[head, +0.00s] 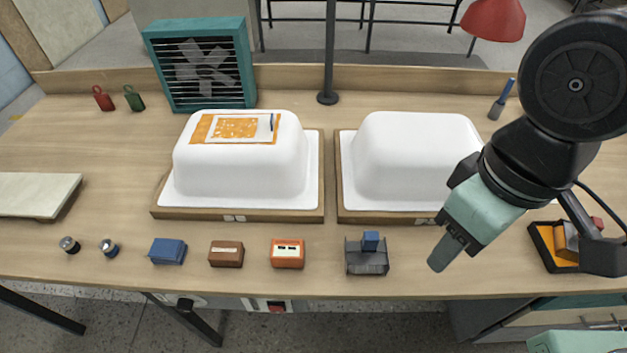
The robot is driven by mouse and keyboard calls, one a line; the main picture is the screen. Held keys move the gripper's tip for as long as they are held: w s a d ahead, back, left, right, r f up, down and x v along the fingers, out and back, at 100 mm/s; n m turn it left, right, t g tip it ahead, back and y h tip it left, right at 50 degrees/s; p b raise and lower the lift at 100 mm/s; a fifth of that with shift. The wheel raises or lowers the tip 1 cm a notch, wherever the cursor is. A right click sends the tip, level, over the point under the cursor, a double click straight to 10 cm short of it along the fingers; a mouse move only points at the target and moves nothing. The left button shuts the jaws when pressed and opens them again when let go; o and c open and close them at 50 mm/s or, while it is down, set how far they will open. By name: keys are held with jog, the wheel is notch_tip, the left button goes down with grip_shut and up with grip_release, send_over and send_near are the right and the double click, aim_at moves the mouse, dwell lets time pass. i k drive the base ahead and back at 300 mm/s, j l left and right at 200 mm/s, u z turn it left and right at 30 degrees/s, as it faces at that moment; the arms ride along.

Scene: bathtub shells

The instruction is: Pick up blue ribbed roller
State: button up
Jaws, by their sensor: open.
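I cannot tell for certain which blue item is the ribbed roller. A small blue piece (371,241) stands at the back of a dark grey open tray (367,264) near the table's front edge. A thin dark blue piece (271,121) shows on the orange patch on top of the left white tub shell (240,170). My gripper (447,252) is open and empty, above the table to the right of the grey tray and apart from it. Ribs are too small to make out.
The right white shell (415,150) stands behind the grey tray. An orange box (288,254), brown box (226,254) and blue block (167,251) line the front. A black-and-orange tray (545,250) is at right. A teal fan (200,65) and dark post (329,60) stand behind.

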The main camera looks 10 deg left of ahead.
aim_at(368, 249)
jog(key=z, duration=0.4)
jog(key=j+z, duration=0.15)
jog(key=z, duration=0.6)
jog(key=j+z, duration=0.1)
jog(key=z, duration=0.25)
jog(key=k+j, duration=0.25)
jog(key=j, duration=0.2)
jog(key=k+j, duration=0.25)
jog(key=j, duration=0.2)
jog(key=k+j+z, duration=0.1)
jog(key=k+j, duration=0.2)
jog(key=j, duration=0.15)
